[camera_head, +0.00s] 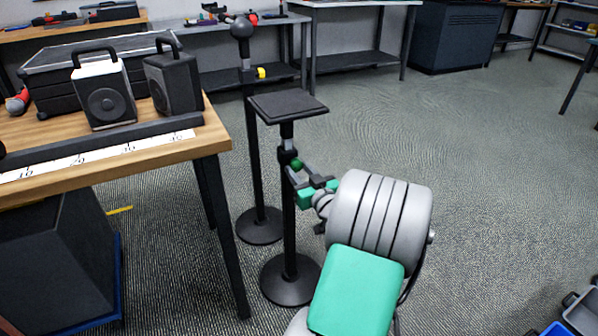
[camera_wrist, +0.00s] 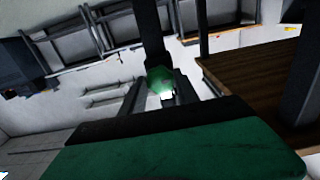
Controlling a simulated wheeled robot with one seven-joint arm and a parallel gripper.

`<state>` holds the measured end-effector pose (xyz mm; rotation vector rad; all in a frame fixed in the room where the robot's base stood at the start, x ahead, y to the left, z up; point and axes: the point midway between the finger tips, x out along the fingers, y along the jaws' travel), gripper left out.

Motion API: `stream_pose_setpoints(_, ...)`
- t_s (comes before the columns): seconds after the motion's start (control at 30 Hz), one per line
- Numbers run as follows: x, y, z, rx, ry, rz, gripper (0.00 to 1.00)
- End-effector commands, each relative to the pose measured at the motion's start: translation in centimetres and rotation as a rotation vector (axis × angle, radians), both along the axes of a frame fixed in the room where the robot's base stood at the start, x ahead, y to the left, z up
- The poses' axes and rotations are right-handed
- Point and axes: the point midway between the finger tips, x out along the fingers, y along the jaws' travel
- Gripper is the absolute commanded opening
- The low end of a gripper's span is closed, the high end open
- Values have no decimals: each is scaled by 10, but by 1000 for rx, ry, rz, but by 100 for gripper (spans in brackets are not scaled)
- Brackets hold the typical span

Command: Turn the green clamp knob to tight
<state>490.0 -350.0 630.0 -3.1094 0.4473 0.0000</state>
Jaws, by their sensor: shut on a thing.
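The green clamp knob (camera_head: 296,164) is on the clamp collar of a black stand (camera_head: 289,220) with a flat square top plate (camera_head: 288,106). My gripper (camera_head: 293,169) reaches in from the lower right, its jaws shut on the knob. In the wrist view the knob (camera_wrist: 160,80) shows as a green ball between the fingertips of my gripper (camera_wrist: 160,92), in front of the dark post (camera_wrist: 148,25). The green body of my gripper fills the lower part of that view. Whether the knob is loose or tight cannot be told.
A second black stand (camera_head: 248,130) with a ball top stands just behind. A wooden table (camera_head: 120,165) at left holds two speakers (camera_head: 105,92) and a ruler strip (camera_head: 95,157). A dark box (camera_head: 50,260) sits under it. The floor at right is open, with blue bins at the lower right corner.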

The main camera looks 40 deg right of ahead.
Motion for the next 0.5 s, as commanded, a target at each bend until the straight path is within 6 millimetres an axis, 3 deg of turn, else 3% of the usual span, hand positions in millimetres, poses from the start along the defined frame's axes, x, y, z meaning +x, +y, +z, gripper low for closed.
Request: stream_pose_setpoints(0.5,0,0,1,78,-23,0,0)
